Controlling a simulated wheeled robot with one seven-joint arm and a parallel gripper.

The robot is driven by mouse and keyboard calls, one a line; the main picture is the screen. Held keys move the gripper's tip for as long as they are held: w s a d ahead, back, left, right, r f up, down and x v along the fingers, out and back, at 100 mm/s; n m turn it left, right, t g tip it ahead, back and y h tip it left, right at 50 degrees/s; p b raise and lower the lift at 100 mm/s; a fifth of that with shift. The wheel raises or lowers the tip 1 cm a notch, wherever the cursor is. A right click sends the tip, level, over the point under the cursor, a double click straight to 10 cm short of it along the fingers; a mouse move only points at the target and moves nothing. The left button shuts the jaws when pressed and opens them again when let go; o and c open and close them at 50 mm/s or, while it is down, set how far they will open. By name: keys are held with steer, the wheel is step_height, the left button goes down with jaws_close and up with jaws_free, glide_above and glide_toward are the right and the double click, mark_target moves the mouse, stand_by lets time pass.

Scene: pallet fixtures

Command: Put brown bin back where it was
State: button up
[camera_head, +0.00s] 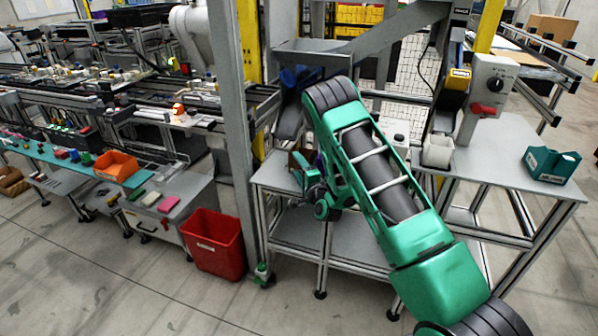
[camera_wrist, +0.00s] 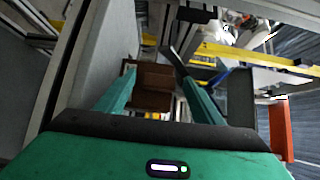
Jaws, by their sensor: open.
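A small brown bin (camera_head: 298,160) stands on the grey table in the head view, at the table's left side and mostly hidden behind my arm. In the wrist view the brown bin (camera_wrist: 152,78) lies ahead, between the lines of my two green fingers. My gripper (camera_wrist: 158,78) is open, with nothing clamped between the fingers. In the head view my gripper (camera_head: 308,172) is low over the table, right beside the bin. I cannot tell whether a finger touches it.
A grey post (camera_head: 233,130) rises left of the table (camera_head: 270,178). A sloped metal chute (camera_head: 320,55) is above and behind. A red bin (camera_head: 213,243) stands on the floor at left. A teal bin (camera_head: 550,163) sits on the table's right end. Another brown box (camera_head: 12,181) is far left.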

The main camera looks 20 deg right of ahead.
steer(key=shift+r, duration=0.1)
steer(key=shift+s, duration=1.95)
steer(key=s+d, duration=0.1)
steer(key=s, duration=0.7)
